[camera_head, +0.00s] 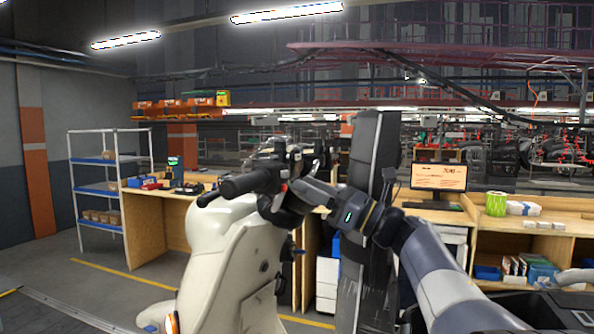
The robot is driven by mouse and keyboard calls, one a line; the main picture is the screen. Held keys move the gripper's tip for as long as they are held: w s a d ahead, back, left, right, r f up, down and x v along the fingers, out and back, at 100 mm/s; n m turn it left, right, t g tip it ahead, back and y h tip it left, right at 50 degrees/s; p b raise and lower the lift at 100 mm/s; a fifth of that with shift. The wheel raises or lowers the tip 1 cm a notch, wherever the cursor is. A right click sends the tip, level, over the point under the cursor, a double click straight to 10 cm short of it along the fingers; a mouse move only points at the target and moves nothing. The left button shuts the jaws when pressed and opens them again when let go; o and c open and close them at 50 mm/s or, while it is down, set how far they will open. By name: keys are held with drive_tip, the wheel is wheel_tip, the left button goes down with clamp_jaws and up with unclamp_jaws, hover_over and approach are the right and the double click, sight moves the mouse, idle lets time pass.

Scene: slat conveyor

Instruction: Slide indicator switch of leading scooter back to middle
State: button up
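A cream-white scooter (217,240) stands left of centre. Its black handlebar grip (243,185) points toward the left. My arm reaches in from the lower right, and my dark gripper (277,205) is at the inner end of this grip, by the switch housing. The fingers blend with the dark handlebar parts, so I cannot tell whether they touch it or how far they are apart. A small red spot (284,187) shows on the housing. The indicator switch itself is too small and too covered to make out, and its position cannot be read.
A tall dark upright panel (370,160) stands close behind my wrist. A wooden workbench (155,225) and a shelf rack (97,190) are at the left. A monitor (439,177) stands on a bench at the right. Grey floor with a yellow line lies open at lower left.

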sight(288, 175)
drive_tip(key=shift+p+x, duration=0.5)
drive_tip(key=shift+x, duration=1.15)
clamp_jaws()
